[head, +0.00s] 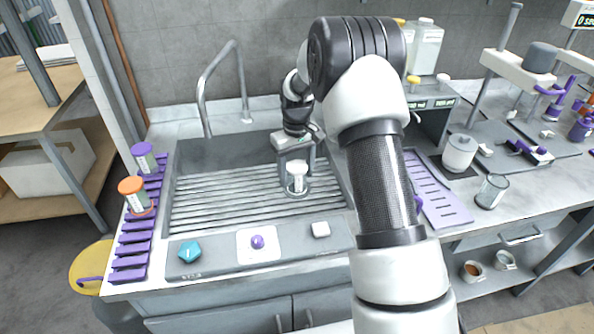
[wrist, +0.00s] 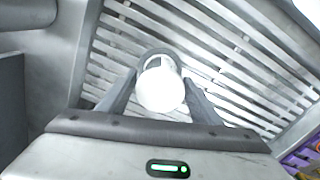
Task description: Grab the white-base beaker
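A beaker with a white part (head: 297,178) and a clear glass rim is in the grey slatted sink. It also shows in the wrist view (wrist: 160,90), its round white face toward the camera and the glass part beyond it. My gripper (head: 296,172) is over the sink, its two fingers on either side of the beaker. In the wrist view my gripper (wrist: 160,88) has the beaker between its fingertips, with little or no gap. I cannot tell whether the fingers press on it or whether it rests on the slats.
A curved faucet (head: 208,95) stands behind the sink. A purple rack (head: 133,240) with purple- and orange-capped jars is at left. A glass beaker (head: 491,191) stands at right.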

